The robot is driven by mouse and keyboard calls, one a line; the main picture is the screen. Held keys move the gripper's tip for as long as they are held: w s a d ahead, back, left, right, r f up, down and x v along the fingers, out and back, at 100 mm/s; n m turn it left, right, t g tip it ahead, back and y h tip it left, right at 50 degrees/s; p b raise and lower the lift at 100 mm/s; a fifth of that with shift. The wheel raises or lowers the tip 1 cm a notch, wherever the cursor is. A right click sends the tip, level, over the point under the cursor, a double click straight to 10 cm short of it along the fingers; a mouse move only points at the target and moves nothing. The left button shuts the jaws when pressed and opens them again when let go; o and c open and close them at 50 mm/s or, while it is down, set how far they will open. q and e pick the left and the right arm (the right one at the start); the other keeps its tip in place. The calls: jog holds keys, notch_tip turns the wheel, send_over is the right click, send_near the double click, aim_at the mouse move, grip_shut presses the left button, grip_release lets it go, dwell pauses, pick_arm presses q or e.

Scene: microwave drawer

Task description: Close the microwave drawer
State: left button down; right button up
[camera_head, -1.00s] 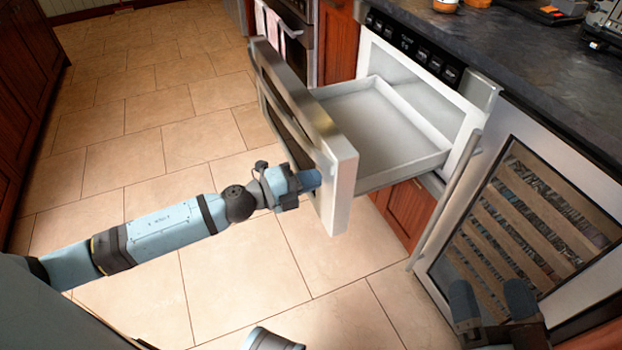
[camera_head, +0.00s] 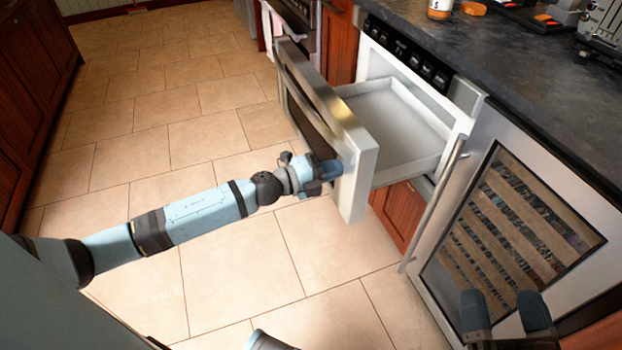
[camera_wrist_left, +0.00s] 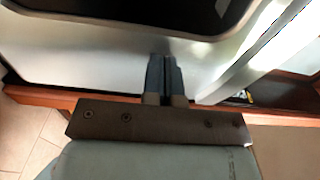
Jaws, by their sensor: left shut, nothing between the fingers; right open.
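The microwave drawer (camera_head: 368,150) is pulled partly out of its white housing below the counter. Its inside tray (camera_head: 402,122) looks empty. My left gripper (camera_head: 332,169) is shut and empty, with its fingertips at the outer face of the drawer front near its lower right end. The left wrist view shows the shut fingers (camera_wrist_left: 165,78) against or very close to the silver drawer front (camera_wrist_left: 90,58); exact contact is hard to tell. My right gripper (camera_head: 506,312) is open and empty at the lower right, in front of the wine cooler and away from the drawer.
The glass-door wine cooler (camera_head: 520,222) with a long handle (camera_head: 435,205) stands right of the drawer. The dark countertop (camera_head: 520,75) above holds a jar (camera_head: 440,8) and other items. Tiled floor (camera_head: 240,265) lies open on the left.

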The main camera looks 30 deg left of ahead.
pick_arm(q)
jog(key=b+x, duration=0.1)
jog(key=x, duration=2.7)
jog(key=shift+r, duration=0.2)
pick_arm(e)
jog(key=shift+d+f, duration=0.15)
jog(key=shift+f, duration=0.35)
